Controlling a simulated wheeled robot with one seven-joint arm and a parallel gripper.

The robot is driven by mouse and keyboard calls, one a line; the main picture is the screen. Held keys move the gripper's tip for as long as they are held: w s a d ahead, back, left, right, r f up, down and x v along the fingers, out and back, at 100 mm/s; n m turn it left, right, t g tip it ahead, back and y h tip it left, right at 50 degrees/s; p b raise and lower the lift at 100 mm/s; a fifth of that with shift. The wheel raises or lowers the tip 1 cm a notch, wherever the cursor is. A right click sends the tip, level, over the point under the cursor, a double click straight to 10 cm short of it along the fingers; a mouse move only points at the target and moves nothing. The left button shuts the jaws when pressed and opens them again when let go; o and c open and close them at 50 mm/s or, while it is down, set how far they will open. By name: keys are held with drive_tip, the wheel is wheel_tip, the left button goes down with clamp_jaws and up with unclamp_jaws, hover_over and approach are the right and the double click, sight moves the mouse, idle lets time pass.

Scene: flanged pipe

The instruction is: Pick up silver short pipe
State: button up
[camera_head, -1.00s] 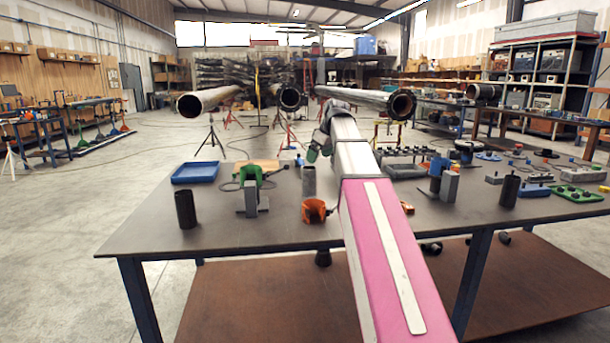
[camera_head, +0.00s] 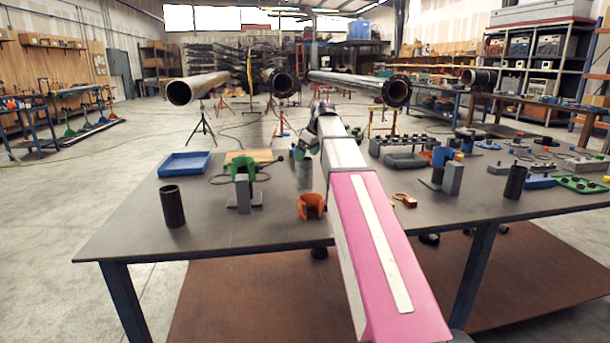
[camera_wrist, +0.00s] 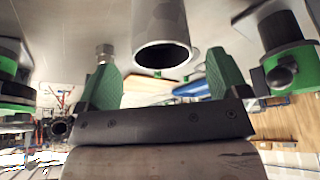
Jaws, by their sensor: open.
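The silver short pipe (camera_head: 304,176) stands upright on the table, behind the orange clamp-like part. Its upper part is hidden by my gripper in the head view. In the wrist view the silver pipe (camera_wrist: 163,28) shows its open end, lined up with the gap between my green fingers. My gripper (camera_wrist: 162,78) is open, with one finger on each side of that gap and nothing held. In the head view my gripper (camera_head: 306,146) is at the pipe's top; I cannot tell whether it touches it.
The orange part (camera_head: 311,207) stands close in front of the pipe. A green-topped grey fixture (camera_head: 243,190) stands to the left, with a black cylinder (camera_head: 172,206) and a blue tray (camera_head: 184,164) farther left. The table (camera_head: 250,228) is clear along its front edge.

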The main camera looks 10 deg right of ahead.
sight(305, 168)
drive_tip(key=x, duration=0.5)
drive_tip(key=shift+s+f, duration=0.1)
drive_tip(key=shift+s, duration=0.2)
drive_tip(key=shift+d, duration=0.1)
drive_tip(key=c, duration=1.2)
